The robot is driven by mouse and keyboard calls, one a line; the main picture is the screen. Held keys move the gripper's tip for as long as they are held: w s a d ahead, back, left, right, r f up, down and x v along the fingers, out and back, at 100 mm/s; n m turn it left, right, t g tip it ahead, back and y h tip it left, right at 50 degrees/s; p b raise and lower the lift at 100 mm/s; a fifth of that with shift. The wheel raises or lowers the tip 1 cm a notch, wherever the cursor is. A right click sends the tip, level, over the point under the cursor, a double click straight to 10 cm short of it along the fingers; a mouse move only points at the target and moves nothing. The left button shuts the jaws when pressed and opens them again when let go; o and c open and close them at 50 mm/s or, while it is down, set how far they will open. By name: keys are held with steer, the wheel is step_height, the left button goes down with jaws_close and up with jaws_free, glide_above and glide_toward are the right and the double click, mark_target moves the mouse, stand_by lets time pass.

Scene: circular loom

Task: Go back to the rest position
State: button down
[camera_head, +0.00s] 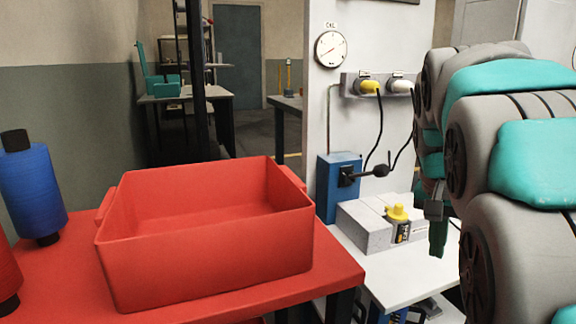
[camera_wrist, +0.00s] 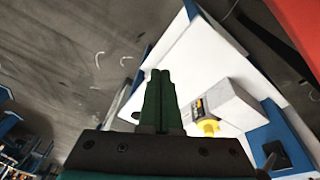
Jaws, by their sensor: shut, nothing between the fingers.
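My gripper (camera_head: 438,240) hangs at the right in the head view, in front of the white wall panel and beside the grey block with the yellow knob. In the wrist view its two dark green fingers (camera_wrist: 160,74) lie together, shut and empty, above the white table. My grey and teal arm fills the right side of the head view and hides what is behind it. The rest position itself is not marked in either view.
A red bin (camera_head: 205,274), empty as far as I see, stands on a red table beside a blue spool (camera_head: 32,190). A grey block (camera_head: 367,228) with a yellow knob (camera_head: 397,213) lies on the white table (camera_head: 372,272). A blue lever box (camera_head: 338,188) stands behind.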

steer(key=s+a+f+n+g+y, duration=0.1)
steer(key=s+a+f+n, duration=0.3)
steer(key=s+f, duration=0.5)
steer(key=s+a+f+n+g+y, duration=0.1)
steer(key=s+a+f+n, duration=0.3)
steer(key=s, duration=1.2)
steer(key=a+f+g, duration=0.1)
steer(key=a+f, duration=0.2)
steer(key=f, duration=0.3)
steer(key=shift+s+a+f, duration=0.2)
steer(key=shift+a, duration=0.15)
